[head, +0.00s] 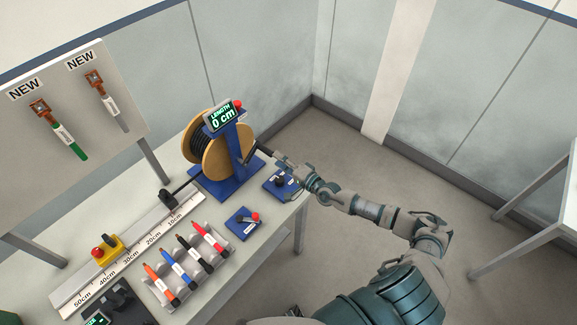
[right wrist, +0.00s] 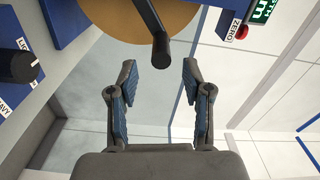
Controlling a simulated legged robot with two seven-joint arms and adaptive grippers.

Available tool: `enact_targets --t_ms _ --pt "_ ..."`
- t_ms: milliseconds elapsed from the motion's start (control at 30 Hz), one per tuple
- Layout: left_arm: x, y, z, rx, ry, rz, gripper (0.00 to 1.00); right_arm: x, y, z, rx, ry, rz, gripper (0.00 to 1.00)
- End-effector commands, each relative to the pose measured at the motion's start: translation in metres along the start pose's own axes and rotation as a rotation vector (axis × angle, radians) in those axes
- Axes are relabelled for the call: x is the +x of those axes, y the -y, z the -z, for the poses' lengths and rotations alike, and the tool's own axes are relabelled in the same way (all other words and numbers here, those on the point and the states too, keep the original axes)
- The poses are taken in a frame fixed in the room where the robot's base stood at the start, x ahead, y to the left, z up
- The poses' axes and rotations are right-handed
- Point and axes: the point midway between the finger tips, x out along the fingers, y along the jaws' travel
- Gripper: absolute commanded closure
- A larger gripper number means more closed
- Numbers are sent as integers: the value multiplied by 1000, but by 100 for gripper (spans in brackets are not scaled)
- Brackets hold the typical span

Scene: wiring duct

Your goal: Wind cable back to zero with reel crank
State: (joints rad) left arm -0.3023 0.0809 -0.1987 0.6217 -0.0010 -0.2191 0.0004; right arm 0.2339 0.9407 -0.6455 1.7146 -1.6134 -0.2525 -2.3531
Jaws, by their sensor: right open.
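The cable reel (head: 205,150) has wooden flanges and dark cable, and stands in a blue frame on the table. Its display (head: 222,117) reads LENGTH 0 cm. The black crank handle (head: 263,147) sticks out on the reel's right side; in the right wrist view its dark grip (right wrist: 160,48) points toward me. My right gripper (head: 284,163) is beside the crank. In the right wrist view the fingers (right wrist: 160,75) are spread, with the grip's end just beyond and between the fingertips, apart from both. My left gripper is not in view.
A measuring rail (head: 130,255) runs along the table, with a black block (head: 168,197) near its reel end. Blue switch bases (head: 243,223) and a rack of colored markers (head: 190,262) sit nearby. A panel with NEW labels (head: 75,95) stands behind the table.

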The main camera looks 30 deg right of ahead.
Motion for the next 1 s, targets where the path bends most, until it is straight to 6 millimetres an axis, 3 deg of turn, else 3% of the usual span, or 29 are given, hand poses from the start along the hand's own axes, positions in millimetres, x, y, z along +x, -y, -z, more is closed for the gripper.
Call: enact_targets --t_ms 100,300,867,967,1000 --pt "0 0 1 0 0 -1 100 -24 -2 0 -2 2 -4 50" --pt "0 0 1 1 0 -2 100 -44 -1 0 -1 2 -2 50" --pt "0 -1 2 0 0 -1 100 -47 0 0 3 0 1 50" --pt "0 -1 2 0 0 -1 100 -47 3 -7 115 -19 23 50" --pt "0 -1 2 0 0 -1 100 -47 6 -12 230 -41 47 50"
